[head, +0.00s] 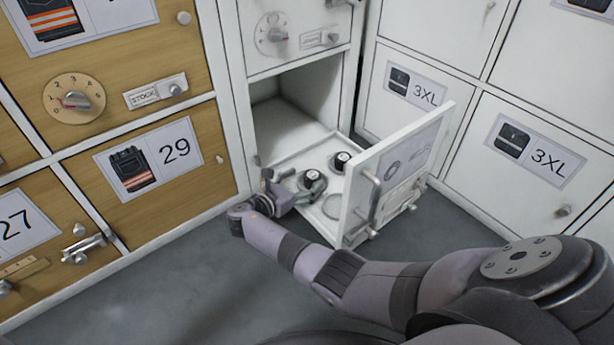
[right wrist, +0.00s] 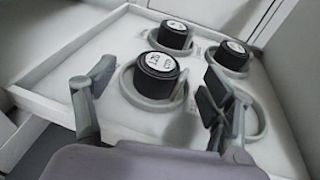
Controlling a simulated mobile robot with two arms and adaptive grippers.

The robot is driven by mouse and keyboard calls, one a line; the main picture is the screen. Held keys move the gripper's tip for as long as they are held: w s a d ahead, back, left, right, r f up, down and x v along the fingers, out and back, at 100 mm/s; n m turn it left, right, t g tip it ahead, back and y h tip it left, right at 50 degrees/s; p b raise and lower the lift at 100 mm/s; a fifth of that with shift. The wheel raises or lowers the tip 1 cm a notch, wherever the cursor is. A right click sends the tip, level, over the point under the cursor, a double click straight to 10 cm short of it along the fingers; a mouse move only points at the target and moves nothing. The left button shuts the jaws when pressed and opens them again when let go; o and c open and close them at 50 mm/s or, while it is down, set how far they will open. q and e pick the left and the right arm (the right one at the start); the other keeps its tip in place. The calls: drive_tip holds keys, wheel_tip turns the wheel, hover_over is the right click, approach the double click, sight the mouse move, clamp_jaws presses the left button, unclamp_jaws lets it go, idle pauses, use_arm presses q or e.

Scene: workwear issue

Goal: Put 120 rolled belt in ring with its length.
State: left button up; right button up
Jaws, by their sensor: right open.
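The rolled belt marked 120 (right wrist: 160,68), a black roll with a white label on top, stands in the pull-out tray in the right wrist view. A grey ring (right wrist: 148,103) shows around its base; whether the roll sits fully down in it I cannot tell. My right gripper (right wrist: 158,88) is open, one finger on either side of this roll, with gaps showing. In the head view my right gripper (head: 296,187) is at the tray's left side, beside a black roll (head: 313,180). My left gripper is not in view.
Two more black rolls, one behind (right wrist: 174,34) and one to the right (right wrist: 233,54), stand in the tray. An empty grey ring (head: 333,207) lies near the front. The tray's white front panel (head: 392,180) stands at its right. Closed lockers flank the compartment.

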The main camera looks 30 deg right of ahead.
drive_tip(key=p+v, duration=0.3)
drive_tip(key=v, duration=0.7)
drive_tip(key=shift+p, duration=0.4)
